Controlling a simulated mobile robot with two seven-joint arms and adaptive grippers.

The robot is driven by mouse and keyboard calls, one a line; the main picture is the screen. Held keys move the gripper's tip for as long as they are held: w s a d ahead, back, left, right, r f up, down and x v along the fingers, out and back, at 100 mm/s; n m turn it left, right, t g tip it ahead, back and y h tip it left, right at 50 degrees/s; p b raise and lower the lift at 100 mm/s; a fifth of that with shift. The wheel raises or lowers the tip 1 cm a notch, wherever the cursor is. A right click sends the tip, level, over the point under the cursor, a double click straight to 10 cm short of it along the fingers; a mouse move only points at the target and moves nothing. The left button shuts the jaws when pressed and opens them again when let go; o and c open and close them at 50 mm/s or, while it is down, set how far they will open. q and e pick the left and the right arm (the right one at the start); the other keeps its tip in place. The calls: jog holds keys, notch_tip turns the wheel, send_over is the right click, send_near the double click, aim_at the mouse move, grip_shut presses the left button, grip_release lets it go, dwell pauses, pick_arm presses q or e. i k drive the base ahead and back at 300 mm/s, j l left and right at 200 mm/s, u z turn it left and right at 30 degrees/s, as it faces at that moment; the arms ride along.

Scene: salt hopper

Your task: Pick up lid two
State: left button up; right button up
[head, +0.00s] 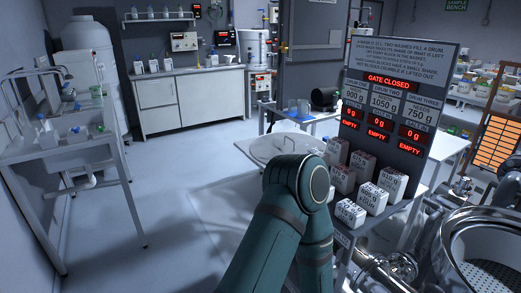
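No part marked as lid two can be read in the head view. A pale round disc (268,150) lies on a light table behind my arm; I cannot tell whether it is a lid. One of my teal arms (285,215) rises from the bottom middle, its bent joint covering part of that table. Neither gripper shows.
A dark board (352,85) reads "GATE CLOSED" and "EMPTY" under three drum headings. Several white labelled blocks (372,197) stand before it. A metal vessel (490,240) is at lower right. A steel sink bench (60,148) stands left. The floor (170,215) between is clear.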

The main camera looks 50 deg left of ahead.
aim_at(265, 148)
jog(key=u, duration=1.3)
jog(key=i+j+z, duration=0.1)
jog(key=z, duration=0.35)
jog(key=i+j+z, duration=0.1)
jog(key=z, duration=0.3)
jog(key=j+z, duration=0.25)
jog(key=z, duration=0.2)
jog(key=i+j+z, duration=0.1)
jog(key=j+z, duration=0.15)
jog(key=j, duration=0.2)
jog(key=j+z, duration=0.25)
jog(key=j, duration=0.2)
jog(key=j+z, duration=0.3)
jog(key=j, duration=1.35)
jog(key=k+j, duration=0.15)
jog(key=j, duration=0.5)
jog(key=j+z, duration=0.1)
jog(key=j, duration=0.6)
jog(key=k, duration=0.05)
